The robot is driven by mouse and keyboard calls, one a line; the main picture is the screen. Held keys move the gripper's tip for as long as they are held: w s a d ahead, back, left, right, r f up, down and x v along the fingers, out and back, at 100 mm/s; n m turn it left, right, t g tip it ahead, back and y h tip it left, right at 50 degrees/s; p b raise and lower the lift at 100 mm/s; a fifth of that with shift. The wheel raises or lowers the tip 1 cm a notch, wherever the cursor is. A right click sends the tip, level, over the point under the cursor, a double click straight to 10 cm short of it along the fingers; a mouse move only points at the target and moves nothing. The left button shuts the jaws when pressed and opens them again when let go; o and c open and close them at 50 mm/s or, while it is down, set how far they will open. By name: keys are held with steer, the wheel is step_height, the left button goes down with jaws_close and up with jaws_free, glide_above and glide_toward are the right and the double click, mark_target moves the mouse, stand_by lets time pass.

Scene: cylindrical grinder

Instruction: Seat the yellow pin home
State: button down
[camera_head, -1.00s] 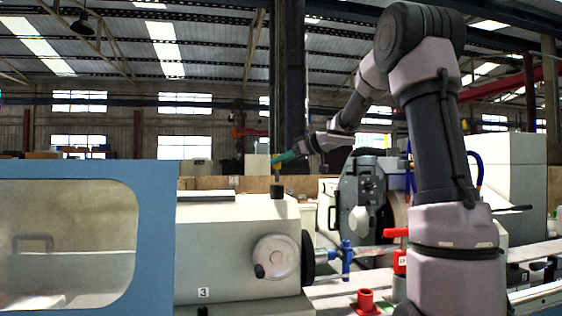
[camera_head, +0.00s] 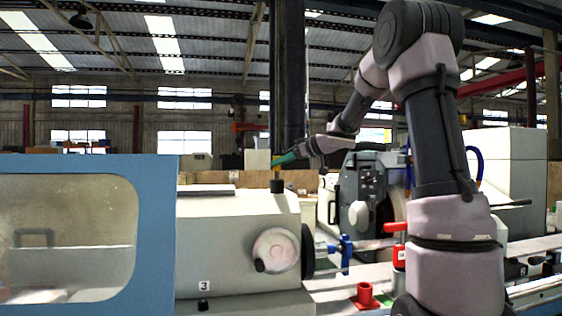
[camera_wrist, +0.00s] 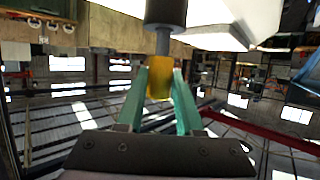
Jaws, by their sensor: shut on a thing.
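My gripper (camera_head: 281,160) has teal fingers and is above the cream machine housing. In the wrist view my gripper (camera_wrist: 161,84) is shut on the yellow pin (camera_wrist: 159,86), with one finger on each side. A grey shank (camera_wrist: 163,43) runs from the yellow part to a dark round socket (camera_wrist: 166,12). In the head view the yellow pin (camera_head: 277,173) is small and upright, just over the dark socket (camera_head: 277,187) on top of the housing (camera_head: 235,209). The shank's tip is hidden, so its depth in the socket cannot be told.
A handwheel (camera_head: 275,250) is on the housing's front. A blue clamp (camera_head: 346,252), a red part (camera_head: 393,227) and a red cup (camera_head: 366,296) are to the right. A grey wheel head (camera_head: 362,185) stands behind them. A blue-framed guard (camera_head: 156,235) is at left.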

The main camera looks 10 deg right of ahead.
steer(key=shift+f, duration=1.25)
steer(key=shift+c, duration=2.3)
jaws_free()
steer(key=v, duration=1)
steer(key=shift+s+d, duration=0.25)
steer(key=shift+s, duration=0.05)
steer(key=shift+r, duration=0.15)
